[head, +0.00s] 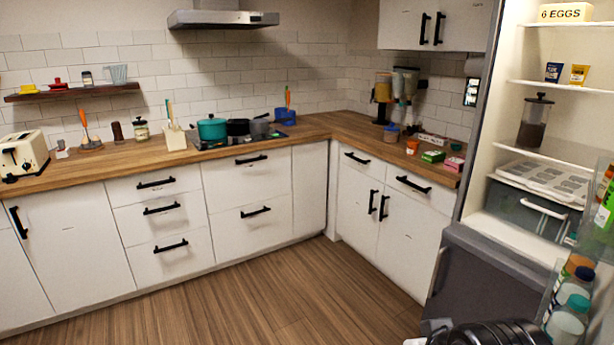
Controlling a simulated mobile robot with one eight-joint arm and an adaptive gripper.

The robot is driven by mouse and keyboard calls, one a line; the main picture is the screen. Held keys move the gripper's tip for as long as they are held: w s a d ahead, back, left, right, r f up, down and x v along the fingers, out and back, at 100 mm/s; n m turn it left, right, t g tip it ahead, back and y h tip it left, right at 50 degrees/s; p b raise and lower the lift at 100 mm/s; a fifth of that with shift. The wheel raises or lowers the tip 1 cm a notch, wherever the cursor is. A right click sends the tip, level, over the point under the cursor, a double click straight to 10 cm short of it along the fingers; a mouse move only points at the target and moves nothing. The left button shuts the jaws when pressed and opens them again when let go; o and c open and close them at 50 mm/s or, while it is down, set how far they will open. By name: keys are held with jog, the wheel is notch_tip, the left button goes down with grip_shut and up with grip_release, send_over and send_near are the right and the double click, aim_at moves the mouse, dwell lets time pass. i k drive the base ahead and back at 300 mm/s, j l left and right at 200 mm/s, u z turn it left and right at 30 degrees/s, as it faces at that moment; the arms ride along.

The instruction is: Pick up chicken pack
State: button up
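I cannot make out a chicken pack anywhere in the head view. The fridge (471,193) on the right stands open. Its lower drawer (524,213) has a light handle and is shut, and I cannot tell what is inside it. A dark part of my own arm (490,334) shows at the bottom right edge, in front of the fridge. My gripper's fingertips are not visible.
Bottles (567,318) stand in the door at the right. A green box (433,156) and a pink box (454,163) lie on the counter. The wooden floor (270,295) is clear.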

aim_at(455, 164)
jog(key=i+j+z, duration=0.3)
jog(key=i, duration=0.35)
jog(key=i+j+z, duration=0.25)
jog(key=i, duration=0.4)
jog(key=i+j+z, duration=0.3)
jog(key=i, duration=0.25)
jog(key=i+j+z, duration=0.2)
jog(key=i+z, duration=0.25)
jog(key=i+j+z, duration=0.25)
jog(key=z, duration=0.2)
jog(key=i+j+z, duration=0.25)
jog(key=j+z, duration=0.2)
jog(key=i+j+z, duration=0.2)
jog(key=j+z, duration=0.2)
jog(key=j, duration=0.15)
